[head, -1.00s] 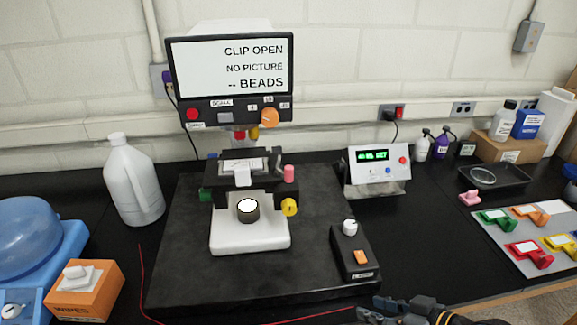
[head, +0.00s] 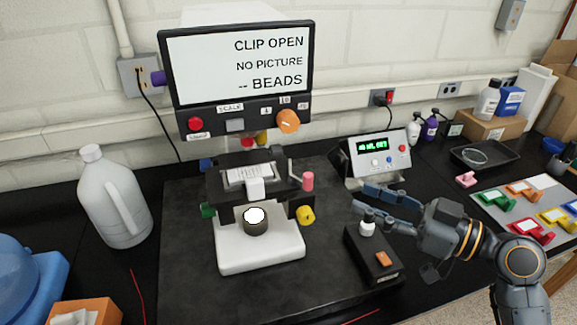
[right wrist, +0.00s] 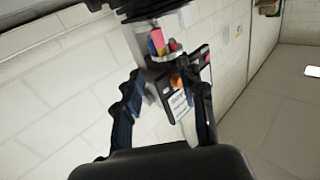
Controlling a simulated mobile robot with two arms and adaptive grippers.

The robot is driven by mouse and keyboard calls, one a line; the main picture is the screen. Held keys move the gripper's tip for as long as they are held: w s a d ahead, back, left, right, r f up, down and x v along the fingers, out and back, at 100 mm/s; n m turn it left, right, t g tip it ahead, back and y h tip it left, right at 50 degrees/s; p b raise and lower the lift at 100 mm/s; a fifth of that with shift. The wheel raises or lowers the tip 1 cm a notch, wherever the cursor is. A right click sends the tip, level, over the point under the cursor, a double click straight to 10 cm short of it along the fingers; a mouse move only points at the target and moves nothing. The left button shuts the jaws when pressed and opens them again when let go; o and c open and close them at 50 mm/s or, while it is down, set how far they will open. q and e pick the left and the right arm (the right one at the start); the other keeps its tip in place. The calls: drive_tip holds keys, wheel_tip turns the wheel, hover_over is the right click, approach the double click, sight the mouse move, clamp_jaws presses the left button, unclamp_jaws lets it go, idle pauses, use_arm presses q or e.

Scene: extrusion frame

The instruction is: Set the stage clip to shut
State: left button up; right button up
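The microscope stage (head: 222,185) is a dark platform above a white base, with a slide or card (head: 250,175) on top. A pink-tipped lever (head: 308,181) stands up at the stage's right side; it may be the clip's handle. The monitor (head: 240,62) reads "CLIP OPEN", "NO PICTURE" and "-- BEADS". My right gripper (head: 360,197) is open and empty, right of the pink tip and apart from it, above the small black control box. The right wrist view shows its two fingers (right wrist: 165,85) spread, with blurred microscope parts beyond. My left gripper is not in view.
The black control box (head: 374,262) with a white knob and orange switch stands below my right gripper. A meter box (head: 380,155) stands behind it. A white jug (head: 113,200) is at left. Yellow (head: 306,215) and green knobs flank the stage. Coloured holders lie at right.

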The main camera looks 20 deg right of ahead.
sight(308, 174)
drive_tip(key=p+x, duration=0.7)
drive_tip(key=x, duration=0.5)
drive_tip(key=shift+w+a, duration=0.15)
drive_tip(key=shift+a, duration=0.1)
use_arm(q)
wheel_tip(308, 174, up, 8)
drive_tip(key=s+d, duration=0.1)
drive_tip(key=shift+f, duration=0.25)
use_arm(e)
drive_tip(key=shift+c, duration=0.2)
drive_tip(key=c, duration=0.7)
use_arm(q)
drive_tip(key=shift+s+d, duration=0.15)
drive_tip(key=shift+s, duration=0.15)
use_arm(e)
clamp_jaws()
